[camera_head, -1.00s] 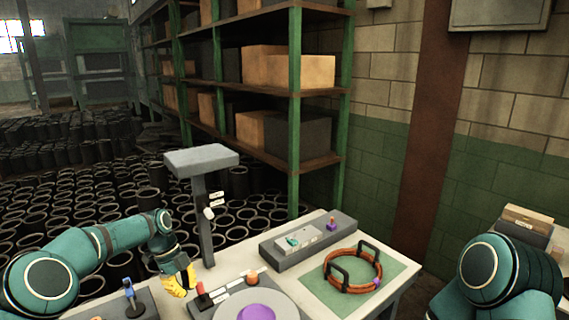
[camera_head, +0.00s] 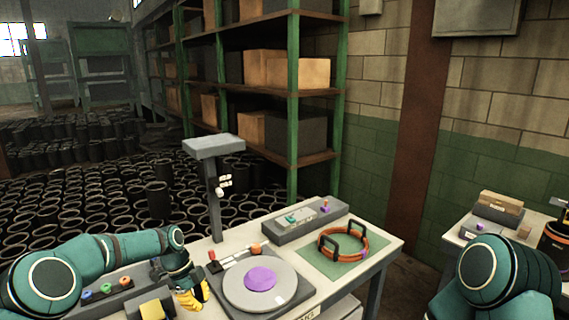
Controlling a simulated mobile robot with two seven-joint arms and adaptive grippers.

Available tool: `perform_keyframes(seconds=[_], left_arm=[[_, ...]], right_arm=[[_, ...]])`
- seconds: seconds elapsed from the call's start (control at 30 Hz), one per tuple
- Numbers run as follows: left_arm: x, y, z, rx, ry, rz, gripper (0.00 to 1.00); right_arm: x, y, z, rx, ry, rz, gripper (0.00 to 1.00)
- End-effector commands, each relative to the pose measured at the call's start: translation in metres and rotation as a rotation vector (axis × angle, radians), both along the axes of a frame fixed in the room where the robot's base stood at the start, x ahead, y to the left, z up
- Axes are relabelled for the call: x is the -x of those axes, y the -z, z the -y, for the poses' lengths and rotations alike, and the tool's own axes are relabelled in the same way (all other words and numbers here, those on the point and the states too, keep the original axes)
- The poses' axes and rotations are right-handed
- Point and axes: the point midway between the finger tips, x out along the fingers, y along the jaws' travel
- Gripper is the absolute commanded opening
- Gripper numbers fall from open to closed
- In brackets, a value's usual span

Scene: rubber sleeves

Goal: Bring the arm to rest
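My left gripper (camera_head: 190,295) has yellow fingers and hangs low at the left of the table, beside the round grey plate. Whether its fingers are open or shut is too small to tell, and I see nothing clearly held in it. My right arm (camera_head: 500,280) shows only as a teal shoulder at the lower right; its gripper is out of view. The round plate (camera_head: 290,289) carries a purple disc (camera_head: 260,279). An orange-brown ring with two black handles (camera_head: 352,238) lies on a green mat (camera_head: 335,268) on the table's right side.
A grey post with a flat top (camera_head: 213,146) stands at the table's back left. A grey block with small coloured parts (camera_head: 297,227) lies along the back edge. A control box with coloured buttons (camera_head: 100,297) is at the left. Another table (camera_head: 463,236) stands at the right.

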Motion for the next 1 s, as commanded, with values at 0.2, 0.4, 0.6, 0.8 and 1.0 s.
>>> perform_keyframes(seconds=[0.2, 0.4, 0.6, 0.8, 1.0], left_arm=[[0.029, 0.061, 0.057, 0.009, -0.297, -0.066, 0.0], [0.089, 0.125, 0.11, 0.023, -0.741, -0.189, 0.0], [0.171, 0.172, 0.137, 0.026, -1.264, -0.338, 0.0], [0.24, 0.19, 0.137, 0.029, -1.698, -0.436, 0.0], [0.268, 0.192, 0.131, 0.039, -1.893, -0.467, 0.0]], right_arm=[[0.0, 0.01, 0.0, 0.001, -0.002, -0.002, 1.0], [0.002, 0.02, -0.001, 0.0, -0.004, -0.006, 1.0], [0.003, 0.03, -0.001, 0.001, -0.006, -0.01, 1.0], [0.005, 0.037, -0.002, 0.001, -0.009, -0.013, 1.0], [0.005, 0.039, -0.002, 0.002, -0.01, -0.014, 1.0]])
